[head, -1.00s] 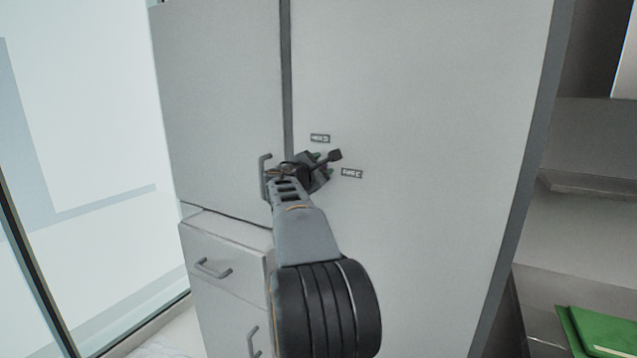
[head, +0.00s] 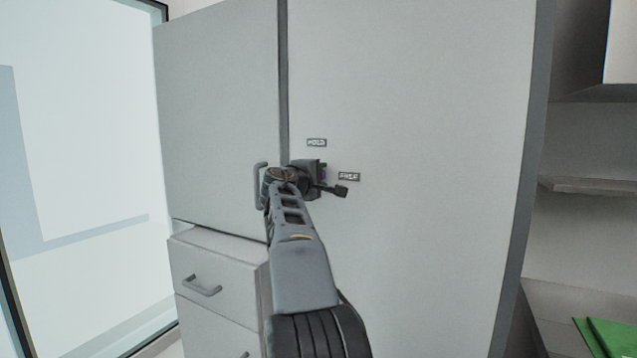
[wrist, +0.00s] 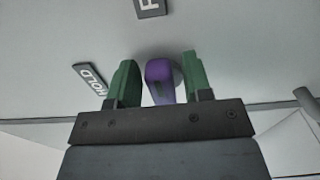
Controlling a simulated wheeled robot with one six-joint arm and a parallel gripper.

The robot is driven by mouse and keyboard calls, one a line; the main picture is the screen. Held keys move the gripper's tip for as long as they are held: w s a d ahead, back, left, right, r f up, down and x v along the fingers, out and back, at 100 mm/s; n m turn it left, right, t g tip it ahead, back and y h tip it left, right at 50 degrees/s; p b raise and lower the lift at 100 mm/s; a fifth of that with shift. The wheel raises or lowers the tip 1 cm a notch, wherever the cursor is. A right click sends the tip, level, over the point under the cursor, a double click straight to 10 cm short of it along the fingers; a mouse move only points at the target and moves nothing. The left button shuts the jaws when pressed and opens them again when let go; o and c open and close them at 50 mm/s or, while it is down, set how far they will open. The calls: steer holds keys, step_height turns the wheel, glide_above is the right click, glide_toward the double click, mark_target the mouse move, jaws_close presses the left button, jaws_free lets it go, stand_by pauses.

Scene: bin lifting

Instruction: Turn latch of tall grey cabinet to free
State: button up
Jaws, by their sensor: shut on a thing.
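The tall grey cabinet (head: 430,120) fills the middle of the head view. Its latch is purple; a small part (head: 323,172) shows there beside my gripper (head: 314,176), and it is clearer in the wrist view (wrist: 160,74). My gripper is shut on the latch, with one green finger on each side of it. The HOLD label (head: 316,142) is above the gripper and the FREE label (head: 349,176) is to its right. The wrist view shows the HOLD label (wrist: 91,78) at left and part of the FREE label (wrist: 150,7) at top. The latch's exact angle is hard to tell.
A grey vertical handle (head: 260,186) is just left of my gripper. A drawer unit (head: 220,268) stands at lower left, with glass panes (head: 85,180) beyond. Shelves (head: 585,186) and a green item (head: 610,338) are at right.

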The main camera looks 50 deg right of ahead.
steer(key=shift+f+m, duration=0.1)
steer(key=shift+m, duration=0.2)
stand_by(0.4)
steer(key=o, duration=0.5)
steer(key=shift+w, duration=0.1)
steer(key=shift+o, duration=0.2)
steer(key=b+v, duration=0.2)
steer(key=v, duration=1.2)
steer(key=shift+b, duration=0.4)
steer(key=shift+d, duration=0.1)
